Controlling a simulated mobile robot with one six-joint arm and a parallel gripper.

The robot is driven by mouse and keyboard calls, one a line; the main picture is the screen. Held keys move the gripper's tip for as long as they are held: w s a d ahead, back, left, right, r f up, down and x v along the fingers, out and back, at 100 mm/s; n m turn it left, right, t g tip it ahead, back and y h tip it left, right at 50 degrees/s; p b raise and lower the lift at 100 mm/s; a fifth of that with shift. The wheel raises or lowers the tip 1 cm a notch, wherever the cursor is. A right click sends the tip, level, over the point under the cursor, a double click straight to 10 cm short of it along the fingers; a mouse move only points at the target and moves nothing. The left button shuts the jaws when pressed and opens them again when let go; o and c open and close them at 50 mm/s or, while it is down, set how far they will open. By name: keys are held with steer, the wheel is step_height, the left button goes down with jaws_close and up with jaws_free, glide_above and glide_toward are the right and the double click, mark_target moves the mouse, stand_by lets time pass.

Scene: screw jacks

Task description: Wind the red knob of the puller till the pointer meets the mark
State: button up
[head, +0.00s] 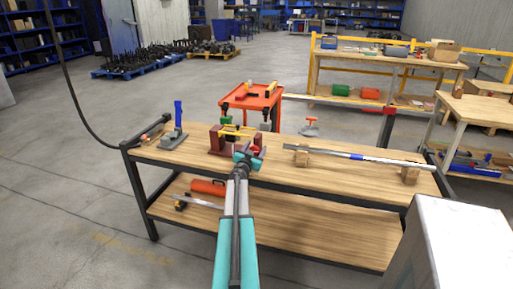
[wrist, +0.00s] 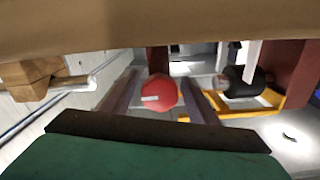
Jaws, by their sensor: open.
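The puller (head: 217,140), a dark red frame with yellow parts, stands on the workbench. Its round red knob (wrist: 160,91) faces the wrist camera and bears a short pale stripe; in the head view it shows small (head: 255,149), beside my gripper. My gripper (wrist: 160,97) is open, with one greyish finger on each side of the knob and gaps visible between them. I cannot tell how far the fingertips reach past it. In the head view, my teal arm hides part of the puller. The pointer and the mark cannot be made out.
A long bar (head: 335,153) on wooden blocks lies on the bench (head: 300,172) to the right. A blue-handled device (head: 177,125) stands at left. An orange cart (head: 248,98) is behind. In the wrist view, a black cylinder (wrist: 243,80) and yellow frame (wrist: 270,104) lie right of the knob.

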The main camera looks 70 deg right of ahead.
steer(key=shift+s+a, duration=0.15)
steer(key=shift+a, duration=2.95)
steer(key=shift+s+a, duration=0.15)
steer(key=shift+a, duration=2.9)
steer(key=shift+w, duration=0.1)
